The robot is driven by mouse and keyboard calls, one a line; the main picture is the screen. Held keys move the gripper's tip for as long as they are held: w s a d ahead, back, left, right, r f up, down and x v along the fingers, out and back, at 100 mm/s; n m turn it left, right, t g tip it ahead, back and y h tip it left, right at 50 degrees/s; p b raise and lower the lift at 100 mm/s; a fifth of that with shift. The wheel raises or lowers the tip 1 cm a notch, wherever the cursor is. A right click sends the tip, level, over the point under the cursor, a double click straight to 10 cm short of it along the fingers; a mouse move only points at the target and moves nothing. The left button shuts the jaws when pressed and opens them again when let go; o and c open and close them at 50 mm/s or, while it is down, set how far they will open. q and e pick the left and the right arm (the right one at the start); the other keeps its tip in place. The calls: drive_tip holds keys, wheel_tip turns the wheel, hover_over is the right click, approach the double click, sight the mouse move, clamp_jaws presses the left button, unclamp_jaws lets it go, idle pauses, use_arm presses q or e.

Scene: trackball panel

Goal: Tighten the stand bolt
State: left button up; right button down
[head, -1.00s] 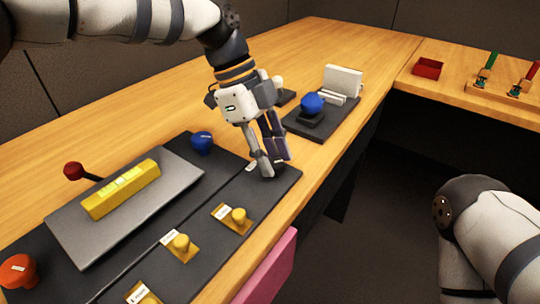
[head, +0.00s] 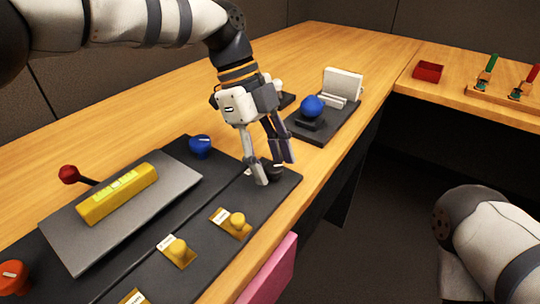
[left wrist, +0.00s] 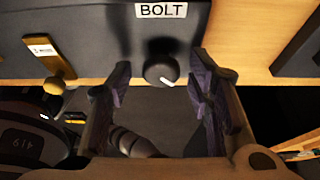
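The stand bolt is a dark round knob with a white pointer mark; it sits at the near right corner of the dark panel (head: 215,185) in the head view (head: 275,173). In the left wrist view the bolt (left wrist: 160,70) stands below a white BOLT label (left wrist: 161,10). My left gripper (head: 276,170) points down at the bolt with its fingers apart. In the left wrist view the fingers (left wrist: 163,84) lie on either side of the bolt, with gaps visible. How far down they reach around it is hard to tell. My right gripper is out of view; only my right arm shows.
The panel also carries yellow knobs (head: 238,221), a blue knob (head: 201,146), a red lever (head: 69,174) and an orange knob (head: 12,275). A blue trackball (head: 312,106) stands on a dark base behind my gripper. A red tray (head: 429,71) is farther right.

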use_arm(q)
drive_tip(key=shift+r, duration=0.15)
drive_tip(key=v, duration=1.2)
drive_tip(key=shift+s, duration=0.1)
